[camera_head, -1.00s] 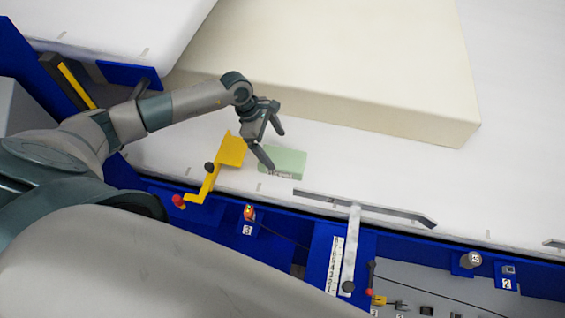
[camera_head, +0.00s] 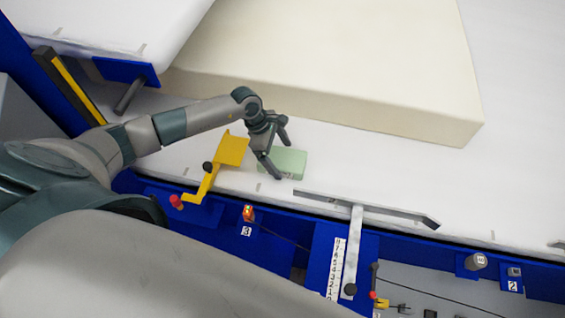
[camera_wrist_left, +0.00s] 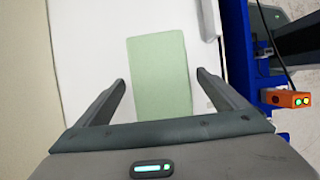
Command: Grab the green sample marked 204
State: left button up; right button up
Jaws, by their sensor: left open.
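The green sample (camera_head: 291,161) is a pale green block lying on the white surface, just in front of the large cream foam block. It also shows in the left wrist view (camera_wrist_left: 160,72), where no number can be read on it. My left gripper (camera_head: 281,159) is at the left end of the sample, with its fingers pointing down. In the left wrist view the open fingers (camera_wrist_left: 162,78) stand on either side of the sample's near end, with gaps visible on both sides. Whether the fingers are down at the sample's height is unclear. My right gripper is not in view.
A yellow bracket (camera_head: 232,150) with a red knob stands just left of my gripper. The cream foam block (camera_head: 400,118) lies behind. A grey metal rail (camera_head: 375,209) and blue frame (camera_head: 270,244) run along the front. White surface is free to the right.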

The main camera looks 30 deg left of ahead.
pick_arm(q)
jog(key=shift+x, duration=0.9)
jog(key=c, duration=1.2)
jog(key=shift+r, duration=0.15)
